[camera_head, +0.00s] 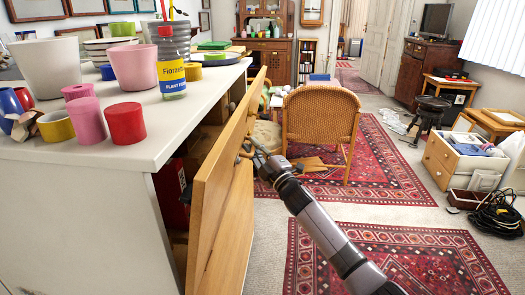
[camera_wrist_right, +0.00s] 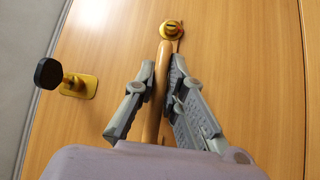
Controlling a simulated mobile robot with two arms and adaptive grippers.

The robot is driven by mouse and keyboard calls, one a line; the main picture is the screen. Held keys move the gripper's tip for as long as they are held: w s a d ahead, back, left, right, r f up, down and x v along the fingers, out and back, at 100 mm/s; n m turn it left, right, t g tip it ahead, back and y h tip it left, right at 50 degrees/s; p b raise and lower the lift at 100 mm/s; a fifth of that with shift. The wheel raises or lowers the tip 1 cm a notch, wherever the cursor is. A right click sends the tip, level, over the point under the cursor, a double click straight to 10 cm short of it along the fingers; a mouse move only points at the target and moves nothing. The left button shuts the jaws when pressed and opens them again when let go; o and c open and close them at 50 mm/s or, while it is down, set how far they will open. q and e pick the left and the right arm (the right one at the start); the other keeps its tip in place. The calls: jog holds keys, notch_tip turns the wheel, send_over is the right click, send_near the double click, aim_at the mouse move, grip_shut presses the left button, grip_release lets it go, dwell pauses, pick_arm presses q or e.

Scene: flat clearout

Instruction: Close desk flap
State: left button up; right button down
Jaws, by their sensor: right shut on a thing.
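The desk flap (camera_head: 214,185) is a light wooden panel on the side of a white-topped desk (camera_head: 75,205). It tilts outward, with an open gap between it and the desk. In the right wrist view the wooden face (camera_wrist_right: 245,60) fills most of the picture. My right gripper (camera_head: 257,153) is at the flap's outer face. In the wrist view its fingers (camera_wrist_right: 160,88) are shut on a tan wooden handle bar (camera_wrist_right: 161,65) with a brass end fitting (camera_wrist_right: 172,30). My left gripper is not in view.
Pots and cups, including a red one (camera_head: 125,123), stand on the desk top. A wicker chair (camera_head: 320,118) stands just beyond the flap on a red rug (camera_head: 385,170). A black-and-brass knob (camera_wrist_right: 62,78) sticks out left of my fingers. The floor right of my arm shows rugs and carpet.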

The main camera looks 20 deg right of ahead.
jog(key=a, duration=0.1)
jog(key=w+a+r, duration=0.1)
jog(key=a, duration=0.1)
jog(key=shift+w+r, duration=0.25)
jog(key=shift+w, duration=0.1)
jog(key=c, duration=2)
grip_release()
jog(key=shift+c, duration=0.2)
jog(key=shift+o, duration=1.2)
jog(key=shift+s, duration=0.1)
jog(key=shift+f, duration=0.1)
jog(key=shift+f, duration=0.15)
jog(key=v, duration=1.2)
jog(key=shift+d, duration=0.15)
